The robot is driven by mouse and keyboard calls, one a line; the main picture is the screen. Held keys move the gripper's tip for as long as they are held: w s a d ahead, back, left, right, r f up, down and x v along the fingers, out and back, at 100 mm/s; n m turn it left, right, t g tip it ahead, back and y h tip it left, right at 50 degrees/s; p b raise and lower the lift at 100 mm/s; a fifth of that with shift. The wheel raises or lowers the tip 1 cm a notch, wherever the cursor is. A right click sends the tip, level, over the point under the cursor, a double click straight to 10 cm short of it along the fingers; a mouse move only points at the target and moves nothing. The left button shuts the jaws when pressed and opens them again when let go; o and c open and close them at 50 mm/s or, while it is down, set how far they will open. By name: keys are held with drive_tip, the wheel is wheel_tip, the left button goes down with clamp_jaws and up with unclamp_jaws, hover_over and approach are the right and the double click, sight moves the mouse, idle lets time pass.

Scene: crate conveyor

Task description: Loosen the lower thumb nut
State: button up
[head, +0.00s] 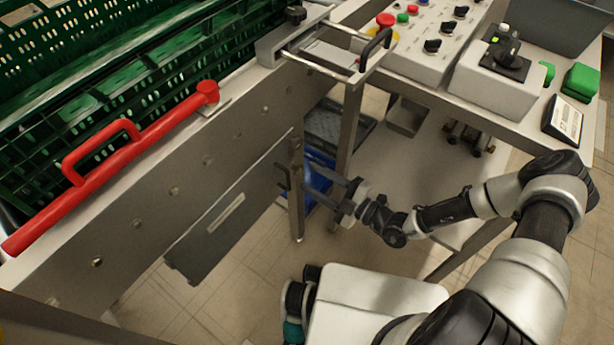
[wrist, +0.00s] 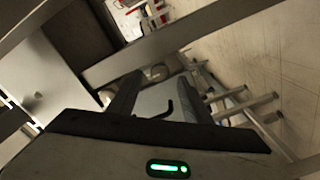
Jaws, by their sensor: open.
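My gripper (head: 308,174) is low beside the conveyor's side, close to an upright metal post (head: 297,205) with a dark bracket on it. Its two fingers point left toward the post and are apart, with nothing clearly held. In the wrist view my gripper (wrist: 160,78) also shows its fingers spread, with a thin black hooked part (wrist: 168,108) seen between them. I cannot make out the lower thumb nut for certain in either view; the fingers and post crowd that spot. A black knob (head: 296,14) sits high on the guide-rail bracket.
Green crates (head: 130,80) stand on the conveyor behind a red handled bar (head: 110,165). A grey panel (head: 225,235) hangs below the side plate. A control box (head: 430,45) and a white joystick box (head: 495,85) stand on the right bench. Blue crates (head: 318,180) lie beyond the post.

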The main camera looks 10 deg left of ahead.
sight(297, 169)
drive_tip(key=shift+x, duration=1.35)
drive_tip(key=c, duration=1.1)
drive_tip(key=shift+o, duration=0.2)
